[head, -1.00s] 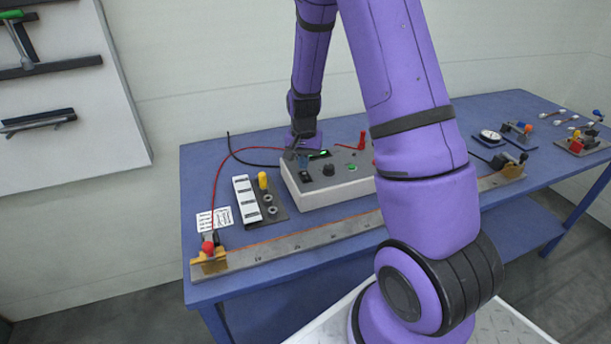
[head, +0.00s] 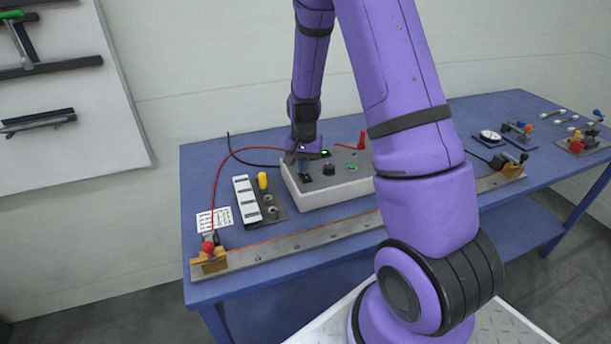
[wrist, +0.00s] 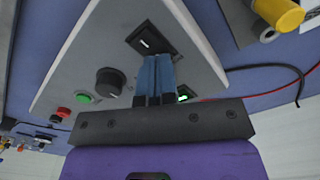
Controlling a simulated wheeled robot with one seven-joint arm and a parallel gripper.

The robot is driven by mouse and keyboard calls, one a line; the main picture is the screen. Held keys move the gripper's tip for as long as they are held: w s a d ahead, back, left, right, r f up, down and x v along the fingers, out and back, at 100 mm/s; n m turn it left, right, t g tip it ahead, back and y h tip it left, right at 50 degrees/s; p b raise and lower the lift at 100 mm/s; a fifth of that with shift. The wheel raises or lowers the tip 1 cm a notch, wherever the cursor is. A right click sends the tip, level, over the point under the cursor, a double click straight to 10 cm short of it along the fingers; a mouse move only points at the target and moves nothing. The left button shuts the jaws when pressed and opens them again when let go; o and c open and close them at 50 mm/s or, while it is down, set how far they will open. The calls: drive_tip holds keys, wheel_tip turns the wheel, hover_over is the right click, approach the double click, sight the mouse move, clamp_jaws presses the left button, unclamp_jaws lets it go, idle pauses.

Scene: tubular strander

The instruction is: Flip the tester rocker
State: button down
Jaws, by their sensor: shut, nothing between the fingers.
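The grey tester box (head: 340,190) stands on the blue bench. Its black rocker (wrist: 151,40) with a white mark lies in a dark square frame, clear in the wrist view. In the head view the rocker (head: 307,179) shows just below my gripper (head: 304,169). My gripper's blue fingers (wrist: 157,58) are together and empty, with their tips at the rocker's near edge. I cannot tell whether they touch it. A lit green indicator (wrist: 183,97) shows beside the fingers, partly hidden.
A yellow-capped post (head: 263,181) stands left of the box. Red and black leads (head: 232,155) run behind it. A long metal rail (head: 300,243) lies in front.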

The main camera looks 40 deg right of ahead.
drive_tip(key=shift+f, duration=0.35)
drive_tip(key=shift+r, duration=3.55)
drive_tip(key=shift+r, duration=0.1)
drive_tip(key=s+a+r+n+t, duration=0.25)
drive_tip(key=s+a+r, duration=0.25)
drive_tip(key=s+r, duration=0.55)
drive_tip(key=s+a+r+n+t, duration=0.1)
drive_tip(key=s+a+r+n, duration=0.45)
drive_tip(key=r, duration=0.75)
drive_tip(key=s+a+r+n+t, duration=0.1)
drive_tip(key=s+a+r, duration=0.1)
drive_tip(key=s, duration=0.8)
drive_tip(key=shift+s+a+r+t, duration=0.15)
drive_tip(key=shift+s+a+t, duration=0.15)
drive_tip(key=shift+t, duration=0.05)
